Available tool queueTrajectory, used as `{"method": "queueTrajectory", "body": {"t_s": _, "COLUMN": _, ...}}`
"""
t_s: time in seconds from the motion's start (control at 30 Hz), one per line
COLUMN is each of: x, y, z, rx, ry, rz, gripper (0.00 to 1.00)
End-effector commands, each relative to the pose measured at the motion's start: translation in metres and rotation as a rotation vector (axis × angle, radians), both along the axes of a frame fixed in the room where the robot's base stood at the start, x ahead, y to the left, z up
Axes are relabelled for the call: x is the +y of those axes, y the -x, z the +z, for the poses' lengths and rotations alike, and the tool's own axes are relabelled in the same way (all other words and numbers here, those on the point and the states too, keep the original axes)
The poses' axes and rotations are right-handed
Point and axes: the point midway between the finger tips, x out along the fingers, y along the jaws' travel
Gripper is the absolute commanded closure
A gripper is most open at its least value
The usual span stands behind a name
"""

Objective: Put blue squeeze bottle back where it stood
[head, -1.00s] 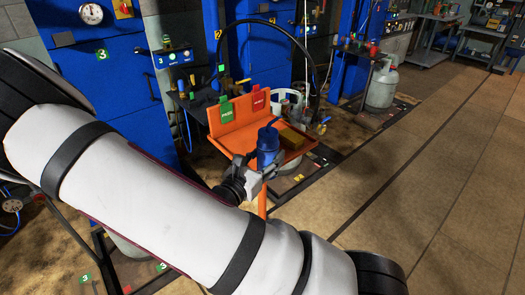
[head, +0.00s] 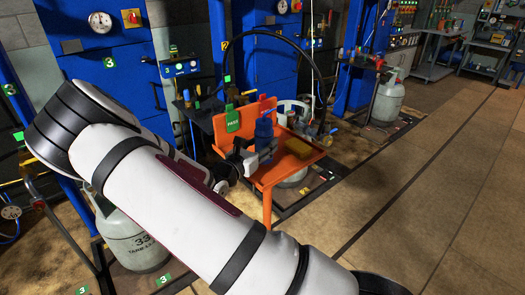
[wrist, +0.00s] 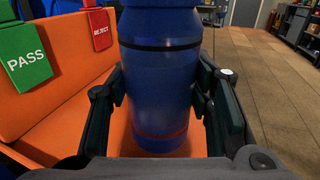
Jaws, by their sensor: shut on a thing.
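The blue squeeze bottle (head: 264,135) is upright over the left part of the orange stand's shelf (head: 275,175). My gripper (head: 260,155) is shut on its lower body. In the wrist view the bottle (wrist: 160,75) fills the middle between the two dark fingers, with a black band and a thin red line around it. Its top is cut off there. I cannot tell whether its base touches the orange shelf or hangs just above it.
A green PASS tag (wrist: 25,53) and a red REJECT tag (wrist: 99,28) hang on the stand's back panel. A grey gas cylinder (head: 391,97) stands farther right. The floor at right is clear.

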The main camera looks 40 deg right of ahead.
Motion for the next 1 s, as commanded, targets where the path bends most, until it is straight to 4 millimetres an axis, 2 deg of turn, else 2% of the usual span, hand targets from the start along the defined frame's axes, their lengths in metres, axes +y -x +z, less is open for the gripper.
{"method": "queueTrajectory", "body": {"t_s": 0.03, "x": 0.000, "y": -0.001, "z": -0.010, "rx": 0.000, "ry": 0.002, "rz": 0.001, "gripper": 0.92}}
{"method": "queueTrajectory", "body": {"t_s": 0.1, "x": 0.000, "y": -0.001, "z": -0.017, "rx": 0.000, "ry": 0.003, "rz": 0.000, "gripper": 0.92}}
{"method": "queueTrajectory", "body": {"t_s": 0.5, "x": 0.000, "y": 0.000, "z": -0.021, "rx": -0.003, "ry": 0.002, "rz": 0.000, "gripper": 0.92}}
{"method": "queueTrajectory", "body": {"t_s": 0.53, "x": 0.000, "y": 0.000, "z": -0.021, "rx": -0.002, "ry": 0.000, "rz": 0.001, "gripper": 0.49}}
{"method": "queueTrajectory", "body": {"t_s": 0.6, "x": 0.000, "y": 0.000, "z": -0.021, "rx": -0.002, "ry": 0.000, "rz": 0.001, "gripper": 0.33}}
{"method": "queueTrajectory", "body": {"t_s": 1.0, "x": 0.001, "y": 0.000, "z": -0.017, "rx": -0.002, "ry": 0.000, "rz": 0.001, "gripper": 0.33}}
